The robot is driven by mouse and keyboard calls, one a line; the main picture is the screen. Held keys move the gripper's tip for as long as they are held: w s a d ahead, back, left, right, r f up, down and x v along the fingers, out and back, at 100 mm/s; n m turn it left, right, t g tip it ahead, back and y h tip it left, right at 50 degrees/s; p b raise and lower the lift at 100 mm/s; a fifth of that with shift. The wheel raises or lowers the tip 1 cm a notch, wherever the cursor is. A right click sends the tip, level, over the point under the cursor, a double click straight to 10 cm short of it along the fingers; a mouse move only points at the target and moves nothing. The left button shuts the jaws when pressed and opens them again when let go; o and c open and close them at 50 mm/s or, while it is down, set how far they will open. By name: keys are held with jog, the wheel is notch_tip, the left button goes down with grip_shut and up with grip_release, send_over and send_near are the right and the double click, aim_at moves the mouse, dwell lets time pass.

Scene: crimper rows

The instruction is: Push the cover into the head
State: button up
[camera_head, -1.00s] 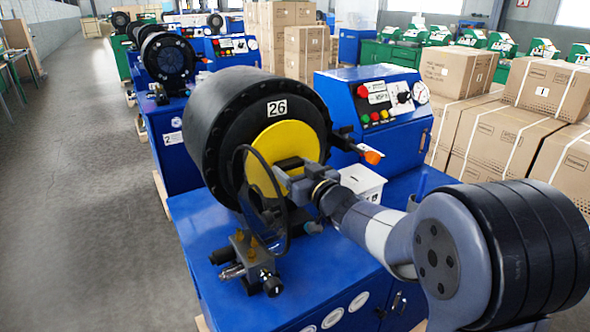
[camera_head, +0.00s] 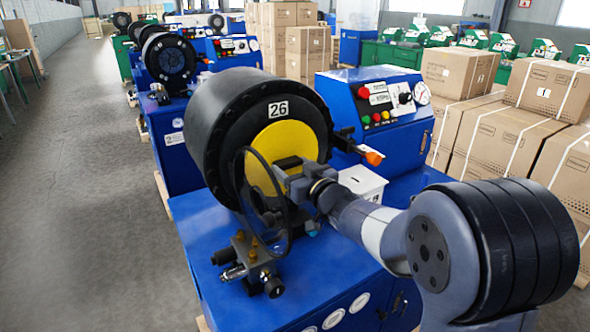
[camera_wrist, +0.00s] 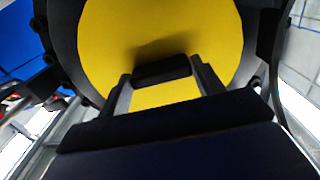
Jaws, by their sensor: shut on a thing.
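The yellow round cover (camera_head: 290,140) is at the front opening of the black crimper head (camera_head: 225,125) marked 26. My gripper (camera_head: 286,178) is in front of the cover, shut on the cover's dark handle. In the wrist view the handle (camera_wrist: 162,68) sits between the two fingers, with the yellow cover (camera_wrist: 205,30) filling the view behind it. The black head rim (camera_wrist: 68,45) surrounds the cover there. The lower part of the cover is hidden behind my gripper and a clear round shield, so I cannot tell how deep it sits.
The clear round shield (camera_head: 252,235) and brass-and-black valve fittings (camera_head: 250,262) stand close to my gripper on the blue machine. An orange-tipped lever (camera_head: 372,157) sticks out at the right. A white box (camera_head: 363,183) stands behind my wrist. Cartons (camera_head: 510,140) are stacked at right.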

jog(key=shift+w+a, duration=0.4)
jog(key=shift+w, duration=0.2)
jog(key=o, duration=1.5)
jog(key=b+v, duration=0.1)
jog(key=v, duration=0.9)
jog(key=shift+s+d, duration=0.25)
jog(key=shift+s, duration=0.05)
jog(key=p+x, duration=0.1)
jog(key=x, duration=0.9)
jog(key=shift+w+a, duration=0.25)
jog(key=shift+w, duration=0.05)
jog(key=shift+s+d, duration=0.2)
jog(key=shift+s, duration=0.1)
